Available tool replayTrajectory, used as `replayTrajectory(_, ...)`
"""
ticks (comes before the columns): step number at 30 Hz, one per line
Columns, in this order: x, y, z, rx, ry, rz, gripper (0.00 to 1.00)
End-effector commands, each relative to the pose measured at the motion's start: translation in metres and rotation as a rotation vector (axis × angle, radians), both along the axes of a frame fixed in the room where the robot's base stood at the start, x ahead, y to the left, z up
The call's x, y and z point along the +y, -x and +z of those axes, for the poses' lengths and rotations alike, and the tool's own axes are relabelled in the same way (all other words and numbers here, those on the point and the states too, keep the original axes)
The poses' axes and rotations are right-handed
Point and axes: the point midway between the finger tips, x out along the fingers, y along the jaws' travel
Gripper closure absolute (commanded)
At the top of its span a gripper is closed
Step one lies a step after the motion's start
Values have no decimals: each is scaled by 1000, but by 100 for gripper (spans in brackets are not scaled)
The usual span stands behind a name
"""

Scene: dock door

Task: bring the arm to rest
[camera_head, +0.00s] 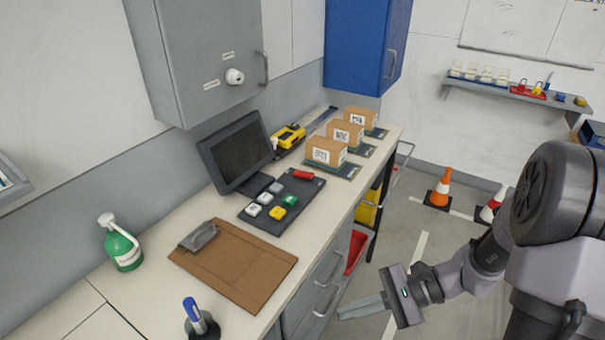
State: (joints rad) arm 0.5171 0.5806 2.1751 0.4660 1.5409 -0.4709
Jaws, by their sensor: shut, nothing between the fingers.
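My gripper (345,311) is in the lower right of the head view, at the end of my arm. It is shut and empty, with its fingers pointing left towards the drawers under the counter. It hangs over the floor, apart from the counter (160,284) in the picture.
A red bin (356,250) sticks out below. Cones (440,188) stand on the floor behind my arm.

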Motion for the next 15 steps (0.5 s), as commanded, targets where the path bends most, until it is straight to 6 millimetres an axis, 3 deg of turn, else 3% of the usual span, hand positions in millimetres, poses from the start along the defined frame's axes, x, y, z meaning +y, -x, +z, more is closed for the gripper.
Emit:
replayTrajectory(1, 9, 12, 24, -74, 119, 96, 100)
replayTrajectory(6, 20, 59, 83, -375, 555, 349, 100)
replayTrajectory(10, 16, 81, 120, -649, 823, 427, 100)
replayTrajectory(15, 10, 94, 150, -891, 1003, 433, 100)
